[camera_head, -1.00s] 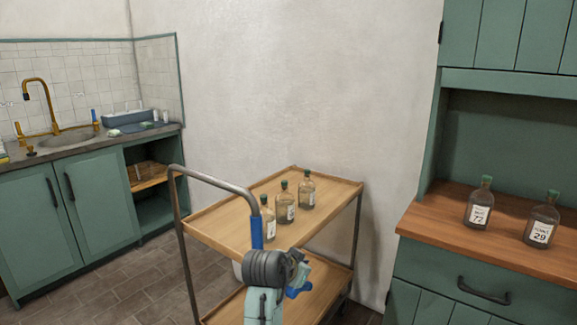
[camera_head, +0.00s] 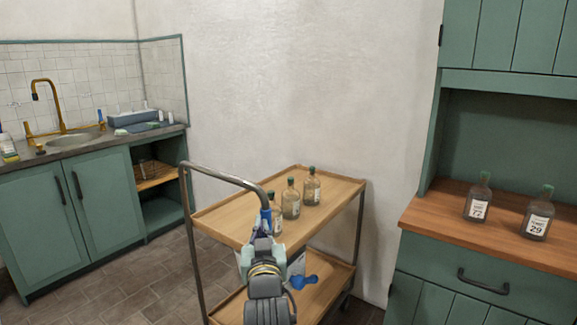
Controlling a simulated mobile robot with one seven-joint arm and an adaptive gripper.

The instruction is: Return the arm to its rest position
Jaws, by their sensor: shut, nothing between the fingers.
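My arm (camera_head: 266,290) rises from the bottom middle of the head view, in front of the cart. It shows dark ribbed parts, pale links and blue parts. I cannot make out the fingers of my gripper; they are hidden or out of view. No object of the place is seen held by the arm.
A wooden two-shelf cart (camera_head: 237,230) with a metal handle (camera_head: 222,175) stands close behind my arm. Several bottles stand here: three on the cart (camera_head: 291,199), two on the right counter (camera_head: 478,198). A sink counter (camera_head: 100,147) is left. Floor (camera_head: 150,277) shows left of the cart.

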